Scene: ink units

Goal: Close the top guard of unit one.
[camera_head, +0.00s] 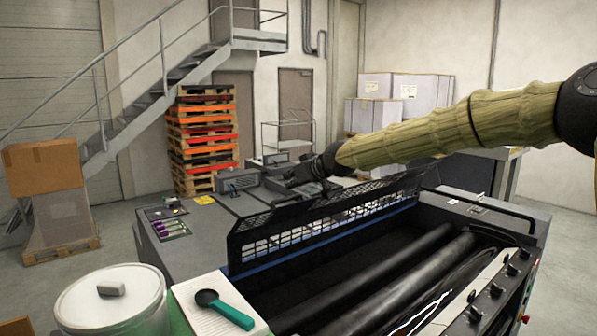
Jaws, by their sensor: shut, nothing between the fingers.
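The top guard (290,238), a black panel with a mesh strip, stands raised along the back of the opening of the ink unit (483,204). I see no readable unit number on it. Dark rollers (405,275) lie exposed in front of the guard. My gripper (290,181) is dark and shut, with nothing held. It shows just above the guard's top edge in the picture, seemingly on its far side. Its distance from the guard and any contact are hard to judge. My arm, in a tan sleeve, reaches in from the right.
A green-handled scoop (226,309) lies on a white pad (190,297) at the front left, beside a round lidded tin (110,300). Knobs (492,286) line the front right edge. Purple items (172,228) lie on the unit's left top. Pallets (203,135) and stairs stand behind.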

